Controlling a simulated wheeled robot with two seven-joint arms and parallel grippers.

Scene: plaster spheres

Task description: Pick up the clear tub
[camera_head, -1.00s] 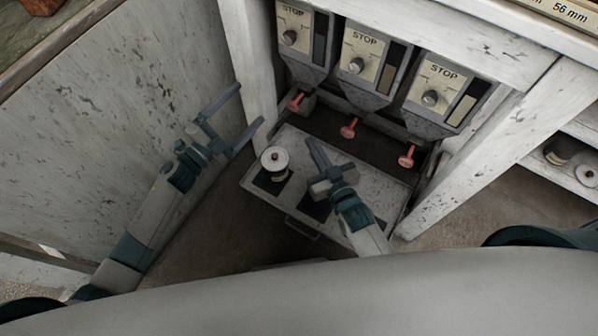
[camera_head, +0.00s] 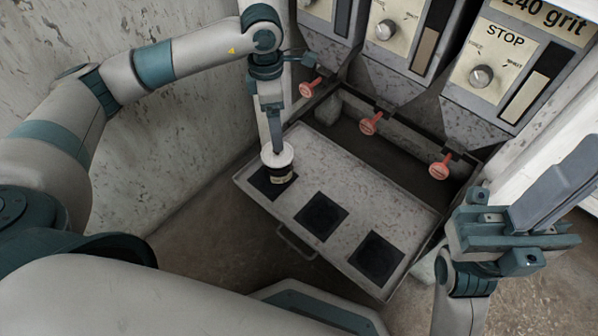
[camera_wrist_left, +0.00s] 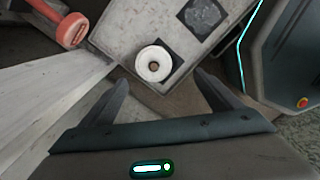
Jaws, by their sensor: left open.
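The tub (camera_head: 278,167) has a round white top with a small centre hole and a darker band lower down. It stands upright on the left black pad of the grey tray. It also shows in the left wrist view (camera_wrist_left: 153,62), just beyond and between the fingertips. My left gripper (camera_head: 275,142) is close by the tub, its finger pointing down at it; in the left wrist view (camera_wrist_left: 162,82) its fingers are apart and empty. Whether a finger touches the tub I cannot tell. My right gripper (camera_head: 565,185) is at the right, away from the tub, its fingers seen edge-on.
The grey tray (camera_head: 335,175) has two bare black pads, middle (camera_head: 321,216) and right (camera_head: 377,259), and a front handle (camera_head: 297,243). A whitish wall (camera_head: 180,130) stands at the left.

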